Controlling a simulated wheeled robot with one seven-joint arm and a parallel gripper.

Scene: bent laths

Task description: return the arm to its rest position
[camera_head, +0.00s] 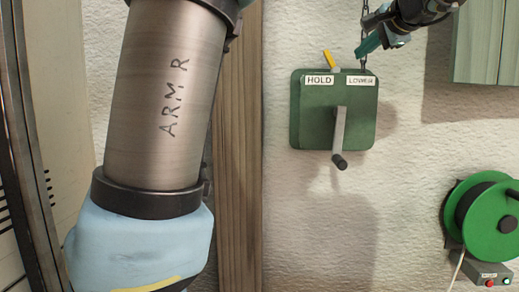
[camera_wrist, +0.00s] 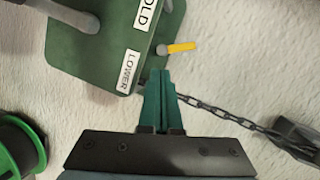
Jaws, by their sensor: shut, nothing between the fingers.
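My gripper (camera_head: 369,46) is at the top of the head view, just above the upper right corner of a green wall box. In the wrist view my gripper (camera_wrist: 160,85) has its two teal fingers together, with nothing between them. My grey arm link marked "ARM R" (camera_head: 168,95) fills the left of the head view. The green box (camera_head: 310,125) carries HOLD and LOWER labels, a yellow-tipped lever (camera_head: 329,58) at its top and a crank (camera_head: 339,130) with a black knob. The yellow lever (camera_wrist: 180,47) also shows in the wrist view, apart from my fingertips.
A chain (camera_wrist: 235,119) runs close beside my fingers; it also hangs above the box (camera_head: 364,22). A green reel (camera_head: 461,237) is at the lower right, above a small switch box (camera_head: 489,275). A green cabinet (camera_head: 482,45) is at the upper right. Bare wall lies below the green box.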

